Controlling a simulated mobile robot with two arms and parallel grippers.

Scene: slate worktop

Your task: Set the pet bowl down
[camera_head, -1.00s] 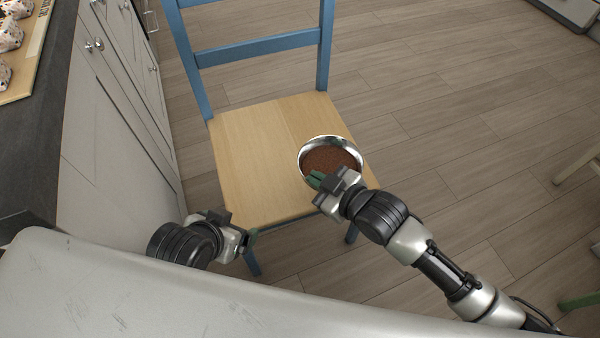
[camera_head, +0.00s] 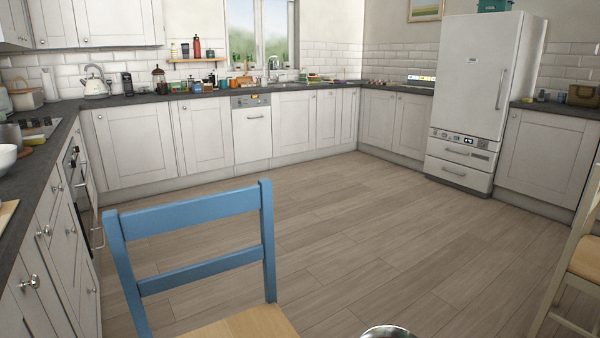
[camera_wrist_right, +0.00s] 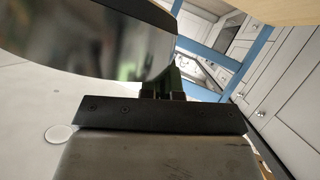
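The pet bowl (camera_head: 388,332) shows only as a shiny metal rim at the bottom edge of the head view, to the right of the chair seat. In the right wrist view the bowl (camera_wrist_right: 90,40) is a large, blurred, shiny metal curve filling the upper left. My right gripper (camera_wrist_right: 170,82) has dark green fingers close together at the bowl's edge, shut on it. The bowl's contents and underside are hidden now. My left gripper is in neither current view.
A blue chair (camera_head: 195,274) with a wooden seat (camera_head: 247,324) stands in front. Worktops (camera_head: 50,130) run along the left and back. A white fridge (camera_head: 480,85) stands at the back right. Another chair (camera_head: 578,255) is at the right edge. The floor between is clear.

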